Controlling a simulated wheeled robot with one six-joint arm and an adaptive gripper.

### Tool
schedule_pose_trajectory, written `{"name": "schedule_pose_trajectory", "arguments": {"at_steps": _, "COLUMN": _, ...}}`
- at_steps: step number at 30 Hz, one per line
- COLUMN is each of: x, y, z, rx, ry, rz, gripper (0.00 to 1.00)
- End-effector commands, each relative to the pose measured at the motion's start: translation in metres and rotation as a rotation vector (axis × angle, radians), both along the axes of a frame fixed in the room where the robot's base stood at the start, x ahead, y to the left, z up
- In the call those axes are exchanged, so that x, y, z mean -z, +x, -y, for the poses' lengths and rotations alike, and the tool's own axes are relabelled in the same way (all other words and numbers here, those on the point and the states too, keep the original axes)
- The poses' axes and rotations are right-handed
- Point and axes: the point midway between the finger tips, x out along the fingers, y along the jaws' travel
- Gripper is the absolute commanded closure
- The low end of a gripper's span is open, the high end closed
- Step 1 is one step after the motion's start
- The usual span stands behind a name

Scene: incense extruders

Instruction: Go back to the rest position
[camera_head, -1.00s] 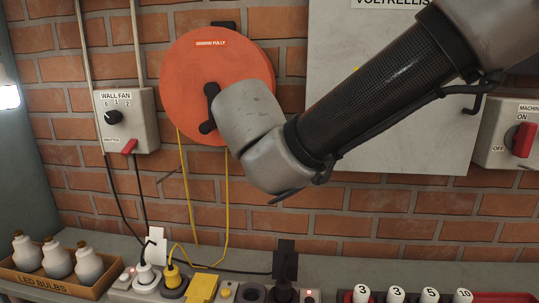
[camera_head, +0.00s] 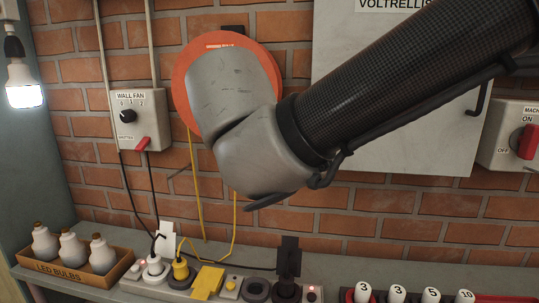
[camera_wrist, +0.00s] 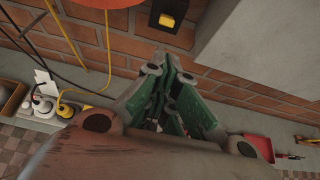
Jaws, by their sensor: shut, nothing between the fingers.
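My gripper (camera_wrist: 173,62) shows in the wrist view with its green fingers closed together and nothing between them. It points toward the brick wall, below a dark box with a yellow face (camera_wrist: 168,20). In the head view my gripper is hidden behind my arm's grey elbow-like joint. My arm crosses the upper middle there, in front of the orange cable reel (camera_head: 268,60) and part of the grey cabinet (camera_head: 400,145). The reel's lower edge (camera_wrist: 105,3) also shows at the top of the wrist view.
A shelf below holds a box of LED bulbs (camera_head: 75,275), a row of sockets with plugs (camera_head: 180,270) and numbered white pieces (camera_head: 397,295). A wall fan switch (camera_head: 135,120) and a machine switch (camera_head: 515,135) flank the wall. A lit bulb (camera_head: 24,85) hangs left.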

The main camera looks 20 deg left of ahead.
Motion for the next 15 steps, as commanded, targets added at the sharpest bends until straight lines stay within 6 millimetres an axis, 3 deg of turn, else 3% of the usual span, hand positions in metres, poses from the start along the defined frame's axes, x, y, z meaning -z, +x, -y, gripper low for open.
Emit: {"name": "schedule_pose_trajectory", "arguments": {"at_steps": 15, "x": 0.0002, "y": 0.0002, "z": 0.0000, "rx": 0.022, "ry": 0.037, "rz": -0.009, "gripper": 1.00}}
